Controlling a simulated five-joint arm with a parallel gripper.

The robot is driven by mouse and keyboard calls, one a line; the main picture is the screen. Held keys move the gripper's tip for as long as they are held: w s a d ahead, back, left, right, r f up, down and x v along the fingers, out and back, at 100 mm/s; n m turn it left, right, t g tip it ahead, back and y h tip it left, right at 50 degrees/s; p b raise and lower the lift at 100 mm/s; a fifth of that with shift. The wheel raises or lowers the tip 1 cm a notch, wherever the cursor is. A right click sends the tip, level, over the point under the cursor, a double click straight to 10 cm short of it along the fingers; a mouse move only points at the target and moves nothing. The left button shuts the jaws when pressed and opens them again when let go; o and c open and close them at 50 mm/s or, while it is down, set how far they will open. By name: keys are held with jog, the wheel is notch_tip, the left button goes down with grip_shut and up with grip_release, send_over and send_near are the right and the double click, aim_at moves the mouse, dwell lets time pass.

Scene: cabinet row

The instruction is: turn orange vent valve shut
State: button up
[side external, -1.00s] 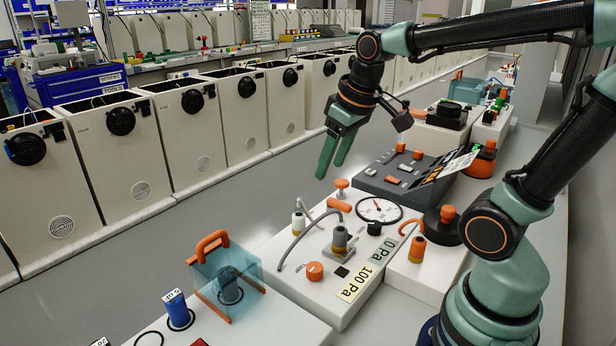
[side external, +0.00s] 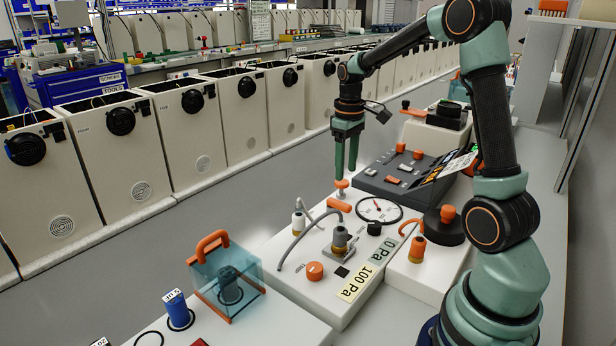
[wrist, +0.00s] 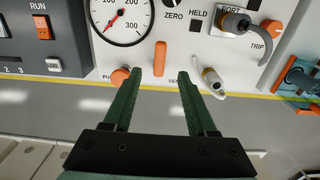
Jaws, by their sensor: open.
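The orange vent valve handle (side external: 339,205) is a short bar at the back edge of the white gauge panel. In the wrist view the handle (wrist: 161,58) points up the picture, above a partly hidden label starting "VE". My gripper (side external: 346,176) is open and empty, fingers pointing down, above the panel's back edge. In the wrist view my gripper (wrist: 160,72) has one fingertip on each side of the handle's lower end. Whether the fingers touch it cannot be told. An orange knob (wrist: 120,76) is close beside the left finger.
A white-and-brass fitting (wrist: 213,80) lies just right of the right finger. The round gauge (side external: 379,210) and its black knob (side external: 374,228) are near the handle. A dark switch box (side external: 398,178) stands behind. A grey hose (side external: 296,245) arches across the panel.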

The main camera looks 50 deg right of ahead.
aim_at(344, 204)
notch_tip(344, 204, down, 10)
jog(key=shift+r, duration=0.15)
dwell(0.3)
grip_shut()
